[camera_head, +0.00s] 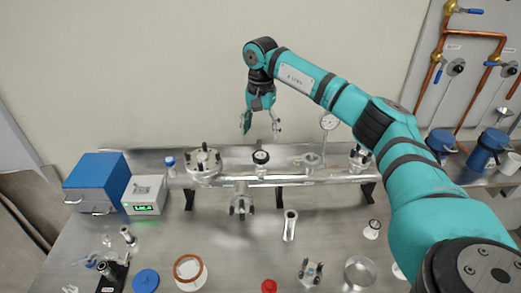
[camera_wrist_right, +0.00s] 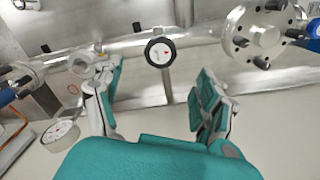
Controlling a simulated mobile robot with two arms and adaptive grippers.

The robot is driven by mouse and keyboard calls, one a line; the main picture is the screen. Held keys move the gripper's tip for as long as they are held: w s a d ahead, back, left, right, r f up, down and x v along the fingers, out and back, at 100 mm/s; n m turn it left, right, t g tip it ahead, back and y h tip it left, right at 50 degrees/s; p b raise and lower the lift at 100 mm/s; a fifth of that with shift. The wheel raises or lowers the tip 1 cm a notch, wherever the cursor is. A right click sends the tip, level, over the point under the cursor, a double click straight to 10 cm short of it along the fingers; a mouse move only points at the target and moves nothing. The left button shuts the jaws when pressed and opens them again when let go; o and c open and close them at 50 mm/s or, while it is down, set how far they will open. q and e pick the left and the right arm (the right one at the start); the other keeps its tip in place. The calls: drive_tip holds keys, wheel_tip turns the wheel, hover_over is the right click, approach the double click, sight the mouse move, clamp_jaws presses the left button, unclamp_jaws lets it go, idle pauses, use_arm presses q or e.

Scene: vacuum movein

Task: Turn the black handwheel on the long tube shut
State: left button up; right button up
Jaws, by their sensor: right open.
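The black handwheel (camera_head: 261,157) sits near the middle of the long metal tube (camera_head: 320,179), facing up, with a pale centre and a small red mark. My right gripper (camera_head: 261,131) hangs above the handwheel, open and empty, fingers pointing down. In the right wrist view the handwheel (camera_wrist_right: 160,52) shows ahead, centred between the two spread fingers (camera_wrist_right: 159,80), with no finger touching it. The tube (camera_wrist_right: 110,45) runs across behind it. My left gripper is in neither view.
A large bolted flange (camera_head: 204,166) sits left of the handwheel. A round dial gauge (camera_head: 329,121) stands to its right. A blue box (camera_head: 95,182) and a grey display box (camera_head: 145,194) stand at the left. Several loose parts lie on the steel table (camera_head: 225,255) in front.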

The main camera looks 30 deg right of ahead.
sight(261, 155)
wheel_tip(261, 155, down, 9)
drive_tip(key=shift+r+p, duration=0.1)
drive_tip(key=shift+p, duration=0.95)
drive_tip(key=c, duration=1.2)
drive_tip(key=shift+o, duration=0.2)
